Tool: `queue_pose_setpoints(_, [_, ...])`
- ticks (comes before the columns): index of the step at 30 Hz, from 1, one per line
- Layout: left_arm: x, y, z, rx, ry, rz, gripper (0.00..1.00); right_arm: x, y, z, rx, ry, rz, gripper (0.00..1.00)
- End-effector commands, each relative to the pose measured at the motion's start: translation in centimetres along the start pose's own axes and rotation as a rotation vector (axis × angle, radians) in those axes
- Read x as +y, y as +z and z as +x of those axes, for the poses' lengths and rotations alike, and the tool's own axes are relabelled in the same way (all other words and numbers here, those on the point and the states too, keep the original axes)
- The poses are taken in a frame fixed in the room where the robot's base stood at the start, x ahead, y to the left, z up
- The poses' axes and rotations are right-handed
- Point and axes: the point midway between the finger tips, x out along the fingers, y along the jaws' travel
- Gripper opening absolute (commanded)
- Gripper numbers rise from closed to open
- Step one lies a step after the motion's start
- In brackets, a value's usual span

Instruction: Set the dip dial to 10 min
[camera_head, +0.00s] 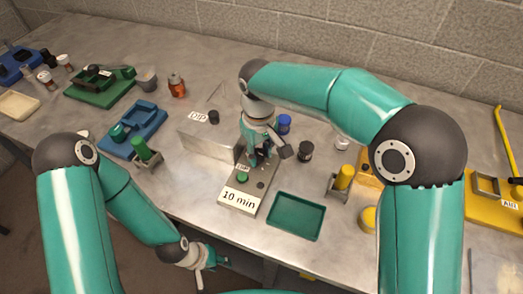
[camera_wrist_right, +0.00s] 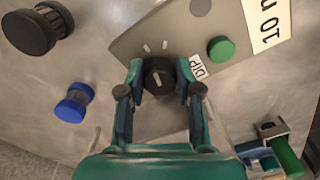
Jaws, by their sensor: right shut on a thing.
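The black dip dial (camera_wrist_right: 158,72) sits on a grey panel (camera_wrist_right: 130,42) beside a "DIP" label (camera_wrist_right: 198,68). A pale pointer line shows on the dial, roughly upright in the wrist view; two pale tick marks lie on the panel above it. My right gripper (camera_wrist_right: 159,88) is shut on the dial, a finger on each side. In the head view my right gripper (camera_head: 258,158) reaches down over the panel (camera_head: 232,184) and hides the dial. A "10 min" sign (camera_head: 238,198) is at the panel's front. My left gripper (camera_head: 218,263) hangs low at the front, off the table; its fingers are unclear.
A green button (camera_head: 242,177) and a black knob (camera_head: 260,185) are on the same panel. A grey DIP box (camera_head: 205,145) stands behind left. Blue (camera_head: 284,122) and black (camera_head: 306,150) cylinders stand to the right. A green tray (camera_head: 297,216) lies at front right.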

Motion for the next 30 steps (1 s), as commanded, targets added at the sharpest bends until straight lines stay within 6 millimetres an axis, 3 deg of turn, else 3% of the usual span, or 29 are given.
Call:
queue_pose_setpoints(12, [0.38,0.0,-1.06,0.0,0.0,0.0,0.4,0.06,-0.1,-0.1,0.006,-0.002,-0.241,0.0])
queue_pose_setpoints(29, [0.42,0.0,-1.15,0.0,0.0,0.0,0.4,0.07,-0.12,-0.04,0.009,-0.003,-0.288,0.0])
queue_pose_setpoints(30, [0.42,0.01,-1.15,0.0,0.0,0.0,0.4,0.07,-0.12,-0.05,0.009,-0.003,-0.288,0.37])
